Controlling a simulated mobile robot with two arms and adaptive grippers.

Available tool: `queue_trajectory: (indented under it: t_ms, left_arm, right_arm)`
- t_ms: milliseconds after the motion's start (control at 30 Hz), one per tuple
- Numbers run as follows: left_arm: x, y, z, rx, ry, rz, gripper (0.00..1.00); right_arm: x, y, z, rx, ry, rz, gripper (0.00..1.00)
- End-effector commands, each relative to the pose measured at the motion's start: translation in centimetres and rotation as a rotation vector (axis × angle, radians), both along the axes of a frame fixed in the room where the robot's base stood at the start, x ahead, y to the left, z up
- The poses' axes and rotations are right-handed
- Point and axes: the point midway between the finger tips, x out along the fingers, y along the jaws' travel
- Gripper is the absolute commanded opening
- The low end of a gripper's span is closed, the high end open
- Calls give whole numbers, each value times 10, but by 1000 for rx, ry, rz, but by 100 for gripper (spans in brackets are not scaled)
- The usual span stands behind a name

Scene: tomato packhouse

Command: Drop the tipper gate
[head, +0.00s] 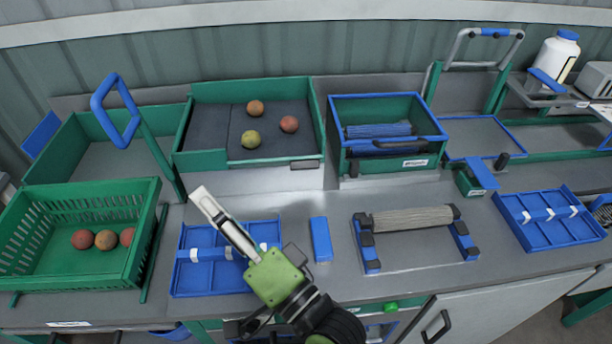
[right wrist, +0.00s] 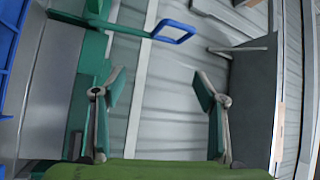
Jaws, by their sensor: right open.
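A green bar with a blue loop handle (head: 115,110) stands raised and tilted at the left end of the bench, beside a green-sided bay. I take it for the tipper gate's lever, but cannot be sure. The blue loop also shows in the right wrist view (right wrist: 175,32), beyond and above my fingers. My right gripper (head: 212,208) is open and empty over the blue divided tray, to the right of and nearer than the lever. Its spread fingers show in the right wrist view (right wrist: 160,105), with nothing between them. My left gripper is not in view.
A green crate (head: 152,215) with several tomatoes stands at left. A green-walled tray (head: 200,155) holds 3 tomatoes behind my gripper. A blue divided tray (head: 190,280) lies under it. A blue block (head: 320,240) and a roller stand (head: 415,218) are to the right.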

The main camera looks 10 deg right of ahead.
Motion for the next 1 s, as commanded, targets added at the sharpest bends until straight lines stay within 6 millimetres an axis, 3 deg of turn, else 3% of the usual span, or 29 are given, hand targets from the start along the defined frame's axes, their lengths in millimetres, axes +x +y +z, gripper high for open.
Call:
queue_trajectory:
  t_ms: [167,300,467,600,800,1000]
  left_arm:
    - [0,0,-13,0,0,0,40]
    - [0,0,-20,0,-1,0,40]
    - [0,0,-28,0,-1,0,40]
    - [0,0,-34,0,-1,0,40]
    - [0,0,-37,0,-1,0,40]
    - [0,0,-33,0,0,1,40]
  right_arm:
    - [1,-30,26,470,130,38,65]
    - [13,-69,24,830,267,18,65]
    - [33,-115,-10,1215,455,-61,65]
    - [45,-143,-57,1478,616,-159,65]
    - [48,-156,-102,1668,758,-261,65]
    - [58,-158,-108,1697,781,-279,65]
